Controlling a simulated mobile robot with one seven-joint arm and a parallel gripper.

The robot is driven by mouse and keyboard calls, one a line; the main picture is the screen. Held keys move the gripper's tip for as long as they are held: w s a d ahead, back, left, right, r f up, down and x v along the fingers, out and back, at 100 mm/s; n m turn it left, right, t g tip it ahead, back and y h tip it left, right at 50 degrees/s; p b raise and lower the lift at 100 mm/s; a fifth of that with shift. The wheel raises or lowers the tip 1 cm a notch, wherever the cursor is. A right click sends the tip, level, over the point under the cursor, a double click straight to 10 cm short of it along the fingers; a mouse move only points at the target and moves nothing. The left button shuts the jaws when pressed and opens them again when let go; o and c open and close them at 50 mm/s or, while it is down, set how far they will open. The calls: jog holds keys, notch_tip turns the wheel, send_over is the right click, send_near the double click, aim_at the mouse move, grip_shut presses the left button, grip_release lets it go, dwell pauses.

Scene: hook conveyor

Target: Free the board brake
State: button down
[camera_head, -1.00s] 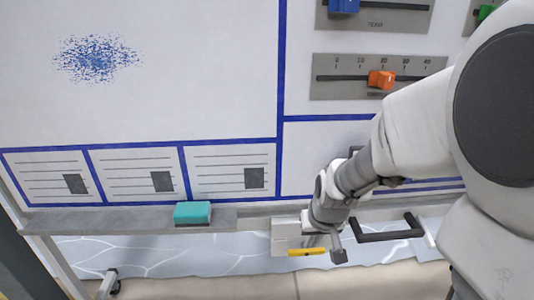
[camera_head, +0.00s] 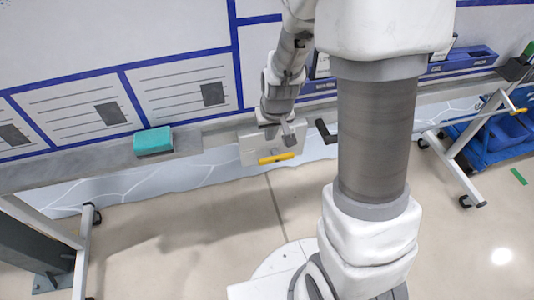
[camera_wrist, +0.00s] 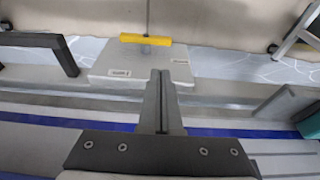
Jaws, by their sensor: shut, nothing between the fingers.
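The board brake shows as a yellow bar handle (camera_head: 277,157) on a pale grey box (camera_head: 249,152) under the board's ledge. In the wrist view the yellow handle (camera_wrist: 146,39) lies crosswise on a short stem, beyond the grey box top (camera_wrist: 120,64). My gripper (camera_head: 288,138) is over the box, just behind the handle in the head view. In the wrist view my gripper (camera_wrist: 160,76) has its fingers together and empty, pointing toward the handle. A gap seems to remain between fingertips and handle; exact height is unclear.
A grey ledge (camera_head: 60,170) runs along the whiteboard (camera_head: 120,40), with a teal eraser (camera_head: 153,141) on it. A dark bracket handle (camera_head: 325,131) stands right of the box, partly hidden by my arm. A blue bin (camera_head: 495,140) stands at right. The floor in front is clear.

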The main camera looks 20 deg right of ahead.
jog(key=shift+f, duration=0.1)
jog(key=b, duration=0.5)
send_near(267, 160)
jog(key=x, duration=0.5)
jog(key=shift+w+f, duration=0.1)
jog(key=shift+w, duration=0.15)
jog(key=shift+f, duration=0.65)
